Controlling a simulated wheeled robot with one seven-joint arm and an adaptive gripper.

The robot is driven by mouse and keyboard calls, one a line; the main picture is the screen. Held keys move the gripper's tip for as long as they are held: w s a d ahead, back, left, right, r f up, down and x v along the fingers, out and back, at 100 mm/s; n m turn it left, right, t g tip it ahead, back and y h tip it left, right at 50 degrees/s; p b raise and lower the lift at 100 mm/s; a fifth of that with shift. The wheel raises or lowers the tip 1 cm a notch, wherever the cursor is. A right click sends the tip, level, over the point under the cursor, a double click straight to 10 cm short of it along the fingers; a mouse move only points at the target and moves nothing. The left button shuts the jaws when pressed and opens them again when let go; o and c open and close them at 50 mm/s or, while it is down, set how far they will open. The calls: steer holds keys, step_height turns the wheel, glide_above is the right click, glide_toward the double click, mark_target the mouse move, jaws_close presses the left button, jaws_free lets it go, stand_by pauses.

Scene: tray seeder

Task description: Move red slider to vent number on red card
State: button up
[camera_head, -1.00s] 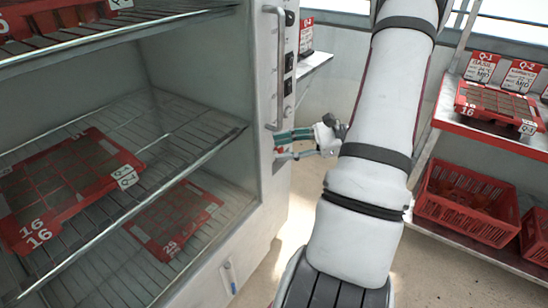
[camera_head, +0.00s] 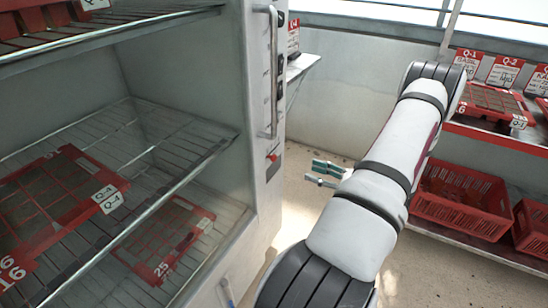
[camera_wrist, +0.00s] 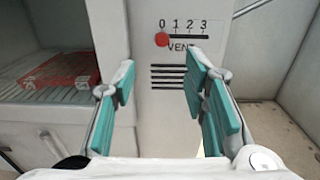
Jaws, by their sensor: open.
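The red slider (camera_wrist: 162,40) is a round knob at the left end of a dark slot, under the 0 of a 0 1 2 3 scale marked VENT on the white cabinet panel (camera_wrist: 150,110). A small red part (camera_head: 272,158) on the cabinet's front edge in the head view looks like it. My gripper (camera_wrist: 160,66) is open and empty, its teal-padded fingers apart, short of the panel and below the slider in the wrist view. In the head view my gripper (camera_head: 313,172) is right of the cabinet. Red cards (camera_head: 467,62) (camera_head: 504,70) (camera_head: 293,36) show; no vent number on them is readable.
The open cabinet holds red trays (camera_head: 60,200) on wire racks (camera_head: 165,140). A vertical handle (camera_head: 271,75) stands out from its front edge. At right is a shelf (camera_head: 490,137) with trays and red crates (camera_head: 462,200) below. Floor between is free.

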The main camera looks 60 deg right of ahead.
mark_target(276, 158)
steer(key=w, duration=0.4)
steer(key=w+b, duration=0.1)
steer(key=w, duration=0.4)
steer(key=w+a+b, duration=0.1)
steer(key=w, duration=0.3)
steer(key=shift+w, duration=0.3)
steer(key=shift+d, duration=0.1)
jaws_close()
